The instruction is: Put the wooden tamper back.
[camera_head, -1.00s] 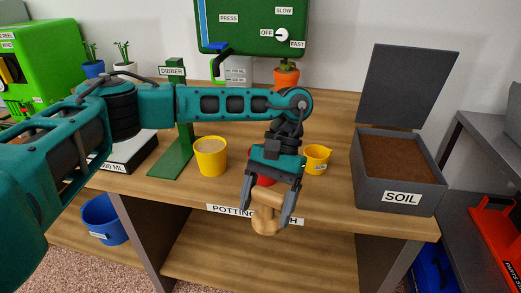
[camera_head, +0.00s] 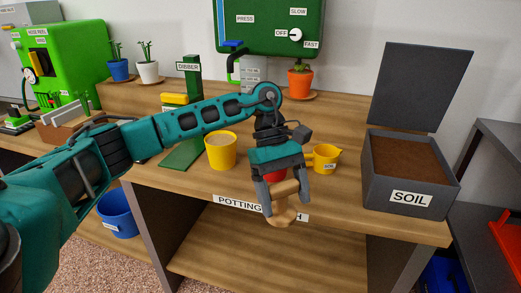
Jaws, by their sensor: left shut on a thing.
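The wooden tamper (camera_head: 284,210) is pale turned wood with a rounded lower end. My left gripper (camera_head: 287,201) is shut on it and holds it in front of the bench's front edge, by the potting bench label (camera_head: 232,202). The fingers point down and hide part of the tamper. A red thing (camera_head: 276,176) shows partly behind the gripper; most of it is hidden. My right gripper does not show.
A yellow pot (camera_head: 221,152) stands left of the gripper and a yellow scoop (camera_head: 325,158) right of it. The grey soil bin (camera_head: 403,202) is open at the right. A green dibber stand (camera_head: 193,84) stands behind my left arm. A blue bucket (camera_head: 116,216) is below.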

